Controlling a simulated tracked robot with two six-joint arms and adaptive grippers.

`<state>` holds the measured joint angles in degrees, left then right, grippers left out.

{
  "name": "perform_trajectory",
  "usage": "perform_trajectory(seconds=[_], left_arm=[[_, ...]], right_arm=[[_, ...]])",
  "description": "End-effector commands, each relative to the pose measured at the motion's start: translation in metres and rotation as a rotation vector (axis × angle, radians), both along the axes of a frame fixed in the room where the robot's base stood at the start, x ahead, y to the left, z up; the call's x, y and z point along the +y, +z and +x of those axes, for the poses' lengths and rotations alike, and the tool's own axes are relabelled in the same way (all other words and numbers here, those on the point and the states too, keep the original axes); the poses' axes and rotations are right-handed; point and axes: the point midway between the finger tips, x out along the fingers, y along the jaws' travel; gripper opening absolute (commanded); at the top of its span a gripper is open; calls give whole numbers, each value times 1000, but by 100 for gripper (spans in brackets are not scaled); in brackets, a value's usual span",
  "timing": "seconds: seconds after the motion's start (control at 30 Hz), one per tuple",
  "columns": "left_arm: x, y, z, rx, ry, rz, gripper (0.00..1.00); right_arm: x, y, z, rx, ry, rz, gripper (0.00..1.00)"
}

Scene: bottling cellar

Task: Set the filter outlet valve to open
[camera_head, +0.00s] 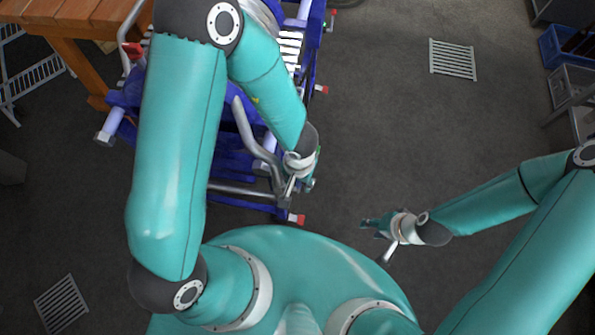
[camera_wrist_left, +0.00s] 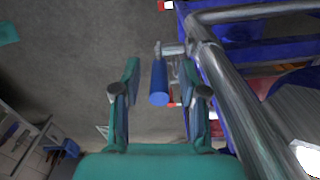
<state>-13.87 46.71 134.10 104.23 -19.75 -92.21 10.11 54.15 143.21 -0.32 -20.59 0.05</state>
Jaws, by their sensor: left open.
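A valve with a blue round-ended handle (camera_wrist_left: 159,84) shows in the left wrist view, with a metal fitting (camera_wrist_left: 172,49) at its far end joined to a steel pipe (camera_wrist_left: 228,75). I take it for the filter outlet valve. My left gripper (camera_wrist_left: 160,72) is open, with one finger on each side of the handle and a visible gap to each. In the head view my left gripper (camera_head: 299,182) is beside the filter frame's near right corner, and the handle is hidden there. My right gripper (camera_head: 376,226) hangs over the floor, apart from everything; its finger opening is unclear.
The blue filter frame (camera_head: 247,201) with bent steel pipes (camera_head: 248,132) stands under my left arm. A wooden table (camera_head: 62,20) is at the upper left. The floor between the frame and the crates is clear, with a flat grate (camera_head: 453,60).

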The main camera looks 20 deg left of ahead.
Motion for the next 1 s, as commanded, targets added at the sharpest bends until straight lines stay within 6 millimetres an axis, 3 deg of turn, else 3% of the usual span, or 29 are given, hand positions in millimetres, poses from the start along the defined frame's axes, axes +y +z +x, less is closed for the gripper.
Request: perform_trajectory(seconds=[0.27, 0.8, 1.0], left_arm=[[-1, 21, 2, -5, 0, 1, 42], [0, 106, 3, -5, 0, 1, 42], [0, 117, 2, 0, 0, 0, 42]], right_arm=[[0, 0, 0, 0, 0, 0, 40], [0, 0, 0, 0, 0, 0, 40], [0, 0, 0, 0, 0, 0, 40]])
